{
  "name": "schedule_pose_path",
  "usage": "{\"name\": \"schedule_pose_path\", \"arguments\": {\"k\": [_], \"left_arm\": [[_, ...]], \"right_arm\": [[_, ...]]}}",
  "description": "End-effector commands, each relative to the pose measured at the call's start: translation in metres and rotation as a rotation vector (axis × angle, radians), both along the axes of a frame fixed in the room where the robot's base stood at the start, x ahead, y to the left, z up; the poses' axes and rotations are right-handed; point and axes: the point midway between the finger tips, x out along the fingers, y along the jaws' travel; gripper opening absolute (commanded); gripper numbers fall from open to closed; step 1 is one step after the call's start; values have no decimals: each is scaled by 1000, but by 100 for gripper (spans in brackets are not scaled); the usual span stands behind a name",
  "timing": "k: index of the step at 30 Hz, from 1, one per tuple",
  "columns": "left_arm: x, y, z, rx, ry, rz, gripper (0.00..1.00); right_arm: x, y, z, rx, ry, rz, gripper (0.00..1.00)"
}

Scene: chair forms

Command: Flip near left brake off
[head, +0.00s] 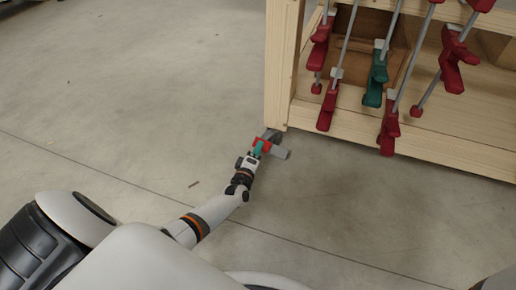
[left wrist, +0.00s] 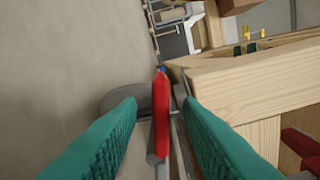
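The near left brake (head: 264,141) is a small red lever at the foot of the wooden bench's near left corner post. In the left wrist view the red lever (left wrist: 161,112) stands upright in the middle of the picture, over a grey caster wheel (left wrist: 119,104). My left gripper (head: 258,150) is at the brake, with its teal fingers low near the floor. In the left wrist view the left gripper (left wrist: 160,106) is open, one finger on each side of the lever with gaps between. The lever's exact tilt is hard to tell. My right gripper is out of view.
The wooden bench (head: 455,150) rises just beyond the caster. Red clamps (head: 328,105) and a green clamp (head: 376,79) hang along its side. The concrete floor (head: 130,90) to the left and in front is open.

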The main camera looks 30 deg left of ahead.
Motion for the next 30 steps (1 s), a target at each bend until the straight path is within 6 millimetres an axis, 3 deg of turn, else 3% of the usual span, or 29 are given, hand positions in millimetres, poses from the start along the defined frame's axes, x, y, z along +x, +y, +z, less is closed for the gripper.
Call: {"name": "schedule_pose_path", "arguments": {"k": [6, 15, 21, 30], "left_arm": [[-43, -11, 6, -1, 5, -2, 33], [-95, -24, 4, 0, 1, -2, 33], [-107, -27, 1, -1, 0, -1, 33], [-108, -27, 0, 0, -1, -1, 33]], "right_arm": [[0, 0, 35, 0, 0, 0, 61], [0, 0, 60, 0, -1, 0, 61], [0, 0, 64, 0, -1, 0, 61], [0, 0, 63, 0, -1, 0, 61]]}}
